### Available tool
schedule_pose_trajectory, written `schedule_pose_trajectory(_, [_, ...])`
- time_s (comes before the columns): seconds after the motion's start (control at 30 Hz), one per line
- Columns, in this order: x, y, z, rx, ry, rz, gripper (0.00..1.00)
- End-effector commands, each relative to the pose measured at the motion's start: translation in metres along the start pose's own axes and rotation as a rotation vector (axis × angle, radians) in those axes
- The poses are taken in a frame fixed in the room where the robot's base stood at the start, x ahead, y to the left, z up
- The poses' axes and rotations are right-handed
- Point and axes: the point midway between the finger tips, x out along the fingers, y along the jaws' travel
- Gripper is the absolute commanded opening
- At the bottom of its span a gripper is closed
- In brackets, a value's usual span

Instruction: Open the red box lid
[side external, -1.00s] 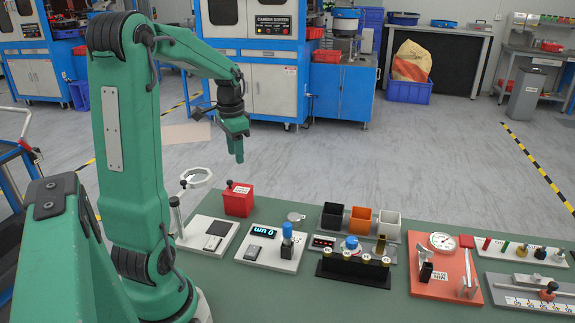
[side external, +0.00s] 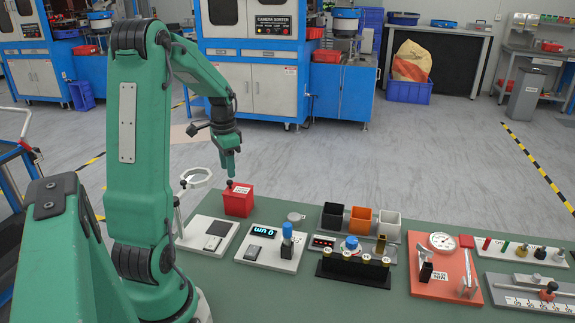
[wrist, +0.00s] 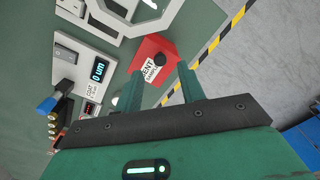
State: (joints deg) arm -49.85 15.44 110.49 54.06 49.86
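The red box (side external: 238,203) stands at the back left of the green table with its lid closed. A small black knob (side external: 229,184) sits on its lid. In the wrist view the box (wrist: 146,48) carries a white label, and the knob (wrist: 160,59) shows between and just beyond the fingertips. My gripper (side external: 230,174) points down close above the knob. In the wrist view my gripper (wrist: 161,69) has its two fingers apart with nothing held between them. Whether a finger touches the knob cannot be told.
A white ring on a stand (side external: 196,178) is just left of the box. A thickness meter with a display (side external: 263,231) and a blue-topped post (side external: 287,229) stand in front. Black, orange and white bins (side external: 361,219) are to the right. Open floor lies behind.

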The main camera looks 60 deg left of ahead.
Motion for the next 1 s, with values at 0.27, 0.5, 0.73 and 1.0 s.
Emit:
schedule_pose_trajectory(0.27, [0.03, 0.001, 0.0, 0.0, -0.002, 0.002, 0.39])
schedule_pose_trajectory(0.5, [0.037, 0.0, 0.0, 0.0, 0.0, 0.0, 0.39])
schedule_pose_trajectory(0.73, [0.037, 0.0, 0.0, 0.0, 0.0, 0.0, 0.32])
schedule_pose_trajectory(1.0, [0.037, 0.0, 0.0, 0.0, 0.0, 0.0, 0.0])
